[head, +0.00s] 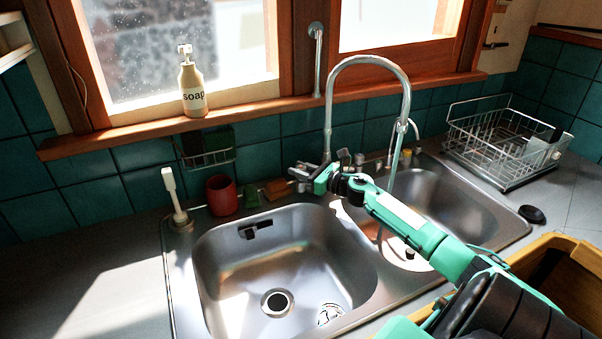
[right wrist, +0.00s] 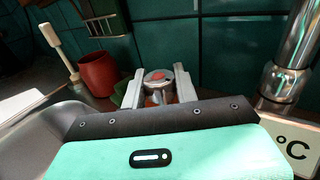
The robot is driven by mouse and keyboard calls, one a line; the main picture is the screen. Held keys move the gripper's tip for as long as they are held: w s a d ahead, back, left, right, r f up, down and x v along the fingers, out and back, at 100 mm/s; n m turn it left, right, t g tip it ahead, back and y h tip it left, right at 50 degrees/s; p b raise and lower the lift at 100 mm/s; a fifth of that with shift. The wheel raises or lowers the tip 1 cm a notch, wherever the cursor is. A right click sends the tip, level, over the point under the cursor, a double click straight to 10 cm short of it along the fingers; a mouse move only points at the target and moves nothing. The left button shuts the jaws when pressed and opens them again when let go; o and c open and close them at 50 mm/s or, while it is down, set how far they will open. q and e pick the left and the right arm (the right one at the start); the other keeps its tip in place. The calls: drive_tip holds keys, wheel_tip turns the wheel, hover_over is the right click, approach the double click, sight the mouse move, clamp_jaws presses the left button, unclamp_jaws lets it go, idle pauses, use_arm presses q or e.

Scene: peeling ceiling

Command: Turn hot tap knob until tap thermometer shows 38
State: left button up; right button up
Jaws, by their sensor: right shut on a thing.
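The hot tap knob (right wrist: 158,76), metal with a red top, sits between the two pale fingers of my right gripper (right wrist: 160,88) in the right wrist view. The gripper is shut on it. In the head view my right gripper (head: 304,172) is behind the sinks, left of the tap's base, and hides the knob. The tall curved metal tap (head: 371,60) has a pale streak below its spout, probably running water. The thermometer (right wrist: 292,148) shows only partly in the right wrist view, as a pale plate marked °C; its number is out of view. My left gripper is not in view.
A red cup (head: 222,195) and a white brush (head: 171,190) stand left of the gripper. The left sink (head: 225,250) is open in front. A dish rack (head: 500,135) stands at the right. A soap bottle (head: 191,85) is on the sill.

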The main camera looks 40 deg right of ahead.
drive_tip(key=o, duration=1)
drive_tip(key=shift+c, duration=0.2)
drive_tip(key=shift+s, duration=0.15)
drive_tip(key=shift+s+d+f, duration=0.15)
drive_tip(key=shift+s+d, duration=0.1)
drive_tip(key=shift+s, duration=0.35)
drive_tip(key=b+v, duration=0.3)
drive_tip(key=v, duration=0.9)
